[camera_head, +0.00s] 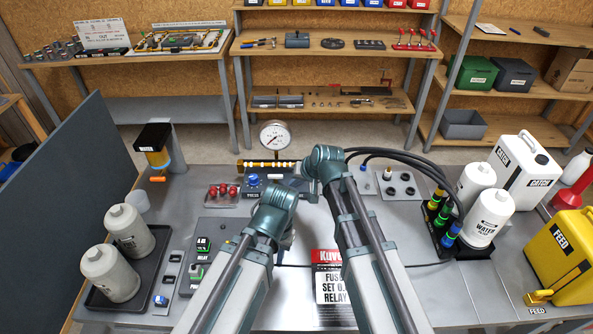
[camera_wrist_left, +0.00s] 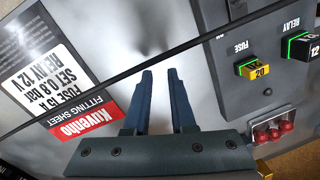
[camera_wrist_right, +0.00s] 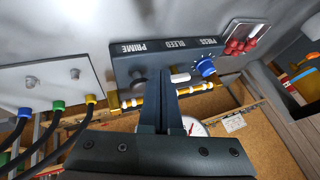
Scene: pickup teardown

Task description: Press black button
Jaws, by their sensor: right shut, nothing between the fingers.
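The dark panel (camera_wrist_right: 185,59) lettered PRIME, BLEED and PRESS shows upside down in the right wrist view. A dark round button (camera_wrist_right: 141,76) sits by the PRIME lettering, left of the fingers. A white part (camera_wrist_right: 180,78) is near BLEED, and a blue knob (camera_wrist_right: 206,67) is by PRESS. My right gripper (camera_wrist_right: 168,74) is shut and empty, its tips in front of the panel; I cannot tell whether they touch it. My left gripper (camera_wrist_left: 160,73) is open and empty over the grey bench. In the head view my arms hide part of the panel.
A gauge (camera_head: 275,136) rises behind the panel. A red-headed fitting sheet (camera_head: 328,284) lies on the bench. A fuse and relay box (camera_head: 213,233) stands left. Black hoses and white bottles (camera_head: 490,216) are right. A dark partition (camera_head: 70,190) is far left.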

